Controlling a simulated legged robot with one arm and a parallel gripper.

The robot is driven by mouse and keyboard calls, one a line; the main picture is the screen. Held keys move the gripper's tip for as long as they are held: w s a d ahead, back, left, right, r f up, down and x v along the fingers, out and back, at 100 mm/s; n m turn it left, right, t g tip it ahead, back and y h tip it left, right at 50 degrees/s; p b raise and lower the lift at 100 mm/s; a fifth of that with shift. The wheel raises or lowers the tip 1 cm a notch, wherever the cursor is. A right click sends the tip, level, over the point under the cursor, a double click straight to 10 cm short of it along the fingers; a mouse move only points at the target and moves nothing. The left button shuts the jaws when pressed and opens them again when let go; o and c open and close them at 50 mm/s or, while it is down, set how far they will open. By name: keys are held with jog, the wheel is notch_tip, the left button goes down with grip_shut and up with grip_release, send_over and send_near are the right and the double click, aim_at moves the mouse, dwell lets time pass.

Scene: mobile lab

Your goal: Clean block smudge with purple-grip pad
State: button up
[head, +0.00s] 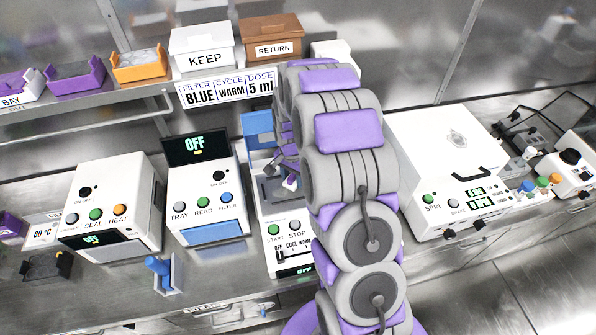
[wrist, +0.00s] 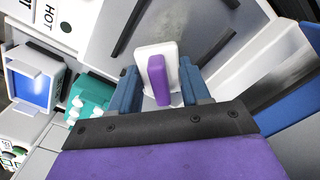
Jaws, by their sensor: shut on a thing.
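The pad is a white plate (wrist: 150,50) with an upright purple grip (wrist: 157,78). In the wrist view its purple grip is between the two blue fingers of my gripper (wrist: 161,84), which is shut on it. In the head view my arm hides most of the gripper and the pad. The gripper end is over the open middle machine (head: 283,222), which has START and STOP buttons. A dark block area (head: 270,191) shows partly inside that machine, left of my arm.
A white machine with TRAY and READ buttons (head: 205,190) stands close on the left, and a SPIN machine (head: 440,150) on the right. A blue-handled tool (head: 163,275) sits on the front bench. KEEP (head: 203,55) and RETURN (head: 272,48) boxes stand on the shelf above.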

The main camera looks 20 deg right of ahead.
jog(key=shift+a, duration=1.25)
jog(key=d, duration=0.3)
jog(key=shift+d+f, duration=0.1)
jog(key=shift+d, duration=0.2)
jog(key=shift+a+f, duration=0.2)
jog(key=shift+a, duration=1.4)
jog(key=shift+d+f, duration=0.2)
jog(key=shift+d, duration=0.45)
jog(key=shift+d+f, duration=0.15)
jog(key=shift+d, duration=0.45)
jog(key=shift+w+a+r, duration=0.1)
jog(key=shift+w+a, duration=0.05)
jog(key=shift+a, duration=1)
jog(key=shift+w+a+r, duration=0.1)
jog(key=shift+w+a, duration=0.05)
jog(key=shift+a, duration=1)
jog(key=shift+a+p, duration=0.1)
jog(key=shift+p, duration=0.2)
jog(key=shift+w, duration=0.1)
jog(key=shift+d, duration=0.2)
jog(key=shift+a, duration=0.1)
